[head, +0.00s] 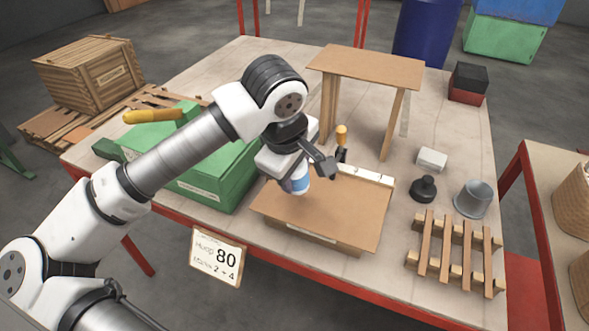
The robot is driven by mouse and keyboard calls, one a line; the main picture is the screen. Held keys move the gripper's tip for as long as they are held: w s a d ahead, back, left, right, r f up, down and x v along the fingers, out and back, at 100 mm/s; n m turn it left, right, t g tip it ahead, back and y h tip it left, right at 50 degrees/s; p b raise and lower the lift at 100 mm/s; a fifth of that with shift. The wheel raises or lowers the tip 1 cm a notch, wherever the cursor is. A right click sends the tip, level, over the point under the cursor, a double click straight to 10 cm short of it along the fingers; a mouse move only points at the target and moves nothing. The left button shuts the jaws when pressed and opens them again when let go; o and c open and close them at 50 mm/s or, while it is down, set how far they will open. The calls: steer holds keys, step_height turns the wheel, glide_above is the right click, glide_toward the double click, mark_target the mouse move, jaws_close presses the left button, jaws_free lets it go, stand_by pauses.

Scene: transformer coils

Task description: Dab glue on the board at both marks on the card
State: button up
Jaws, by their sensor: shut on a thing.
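The brown board (345,222) lies flat near the front middle of the table, with a white strip (365,174) with dark ticks along its back edge. My gripper (303,167) is above the board's left back part, shut on a white and blue bottle (299,181). The bottle's lower end is over or close to the board; I cannot tell whether it touches. No glue spot shows on the visible board.
An orange-handled tool (341,136) stands behind the board. A cardboard-topped stand (368,67) is at the back. A green box (205,190) is at left. A slatted wooden rack (455,255), grey cup (473,199), black knobbed weight (424,189) and white block (432,159) are at right.

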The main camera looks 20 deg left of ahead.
steer(key=shift+f+b, duration=0.3)
steer(key=shift+b, duration=0.15)
stand_by(0.3)
steer(key=shift+r, duration=0.15)
steer(key=shift+r+p, duration=1.1)
steer(key=shift+r, duration=1.3)
